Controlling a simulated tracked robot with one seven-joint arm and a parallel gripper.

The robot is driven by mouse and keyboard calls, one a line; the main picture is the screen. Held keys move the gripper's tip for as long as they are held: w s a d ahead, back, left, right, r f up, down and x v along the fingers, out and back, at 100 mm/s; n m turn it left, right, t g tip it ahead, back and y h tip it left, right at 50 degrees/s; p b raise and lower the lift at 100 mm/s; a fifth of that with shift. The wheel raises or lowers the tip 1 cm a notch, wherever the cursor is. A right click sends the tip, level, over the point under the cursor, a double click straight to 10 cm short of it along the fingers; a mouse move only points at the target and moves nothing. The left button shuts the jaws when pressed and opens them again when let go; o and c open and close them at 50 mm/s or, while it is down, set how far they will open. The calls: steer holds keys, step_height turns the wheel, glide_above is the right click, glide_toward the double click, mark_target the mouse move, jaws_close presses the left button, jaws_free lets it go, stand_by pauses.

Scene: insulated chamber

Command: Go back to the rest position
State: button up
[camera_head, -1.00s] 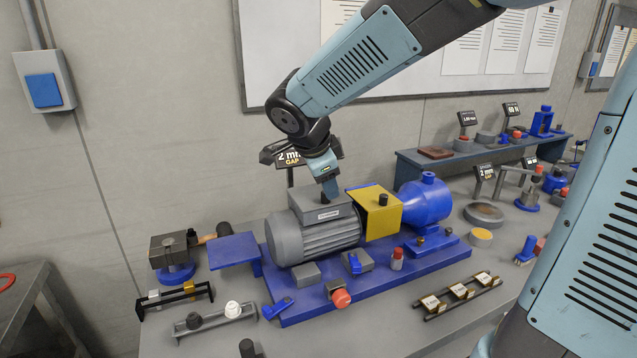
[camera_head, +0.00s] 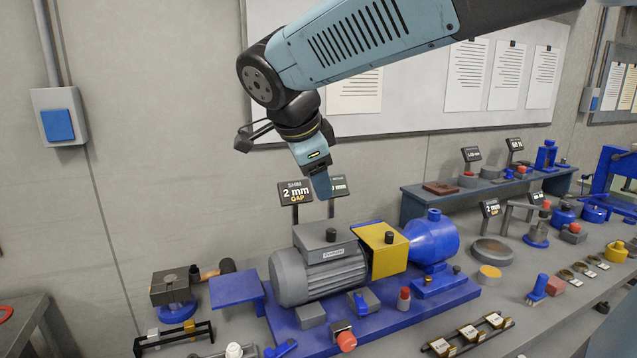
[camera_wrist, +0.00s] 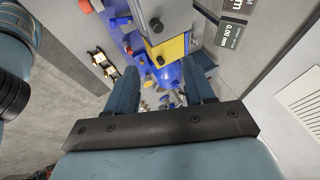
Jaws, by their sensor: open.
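My gripper (camera_head: 322,186) hangs above the grey motor (camera_head: 318,275), clear of it, with its fingers pointing down. In the wrist view the two blue fingers (camera_wrist: 162,90) stand wide apart with nothing between them. The motor sits on a blue base plate (camera_head: 400,311) with a yellow cover (camera_head: 381,250) and a blue pump body (camera_head: 432,238) to its right. In the wrist view the yellow cover (camera_wrist: 168,50) lies beyond the fingers. My upper arm crosses the top of the head view.
A sign reading "2 mm gap" (camera_head: 296,194) stands behind the motor, close to my gripper. A whiteboard (camera_head: 420,104) hangs on the wall behind. A raised shelf (camera_head: 420,203) with small parts stands at the back right. Open air lies left of my arm.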

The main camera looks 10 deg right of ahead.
steer(key=s+d+f+n+y, duration=0.1)
steer(key=s+d+f+n, duration=0.2)
steer(key=s+d+n, duration=0.3)
steer(key=s+d+f+n+y, duration=0.2)
steer(key=s+d+f+n, duration=0.2)
steer(key=d+n, duration=0.5)
steer(key=shift+s+d+f+n, duration=0.2)
steer(key=shift+s+d+n, duration=0.35)
steer(key=shift+s, duration=0.55)
steer(key=shift+d, duration=0.1)
